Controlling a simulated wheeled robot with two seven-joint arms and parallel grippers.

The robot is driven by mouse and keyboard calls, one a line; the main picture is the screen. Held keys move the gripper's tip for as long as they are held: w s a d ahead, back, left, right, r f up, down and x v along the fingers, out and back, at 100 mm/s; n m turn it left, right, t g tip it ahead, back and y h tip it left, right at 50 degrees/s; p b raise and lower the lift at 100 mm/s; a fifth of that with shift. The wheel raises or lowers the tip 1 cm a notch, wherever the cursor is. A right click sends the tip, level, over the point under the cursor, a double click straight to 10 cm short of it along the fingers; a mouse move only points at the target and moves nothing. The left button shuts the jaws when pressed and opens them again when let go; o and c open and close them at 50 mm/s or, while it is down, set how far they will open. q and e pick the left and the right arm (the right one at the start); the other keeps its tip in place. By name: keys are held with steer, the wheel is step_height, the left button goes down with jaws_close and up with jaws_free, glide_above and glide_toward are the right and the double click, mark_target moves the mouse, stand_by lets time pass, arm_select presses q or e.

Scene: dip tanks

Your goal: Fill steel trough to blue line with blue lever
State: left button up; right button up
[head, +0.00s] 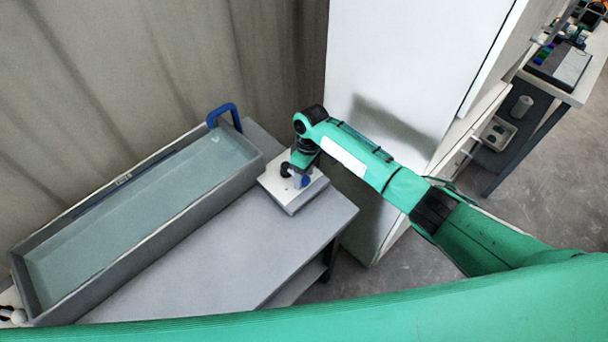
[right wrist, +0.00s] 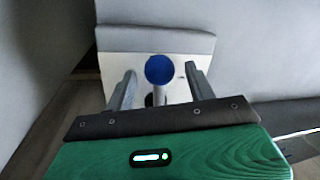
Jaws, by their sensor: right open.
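The long grey steel trough (head: 165,235) stands on a grey table at the left of the head view. Pale blue-green liquid (head: 140,215) covers its floor. The blue lever knob (head: 305,181) is on a white-and-grey box (head: 292,196) beside the trough. My right gripper (head: 297,172) is over the box. In the right wrist view its open fingers stand either side of the round blue knob (right wrist: 159,70), apart from it.
The grey table (head: 250,255) is bare in front of the trough. A tall white cabinet (head: 400,70) stands close behind the lever box. A workbench (head: 565,85) with small items is at the far right. A small partly cut-off object (head: 12,315) lies at the lower left edge.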

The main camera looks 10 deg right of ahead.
step_height(320, 180, up, 13)
steer(key=w+d+b, duration=0.1)
steer(key=w+b, duration=0.1)
steer(key=b, duration=0.1)
steer(key=shift+d, duration=0.25)
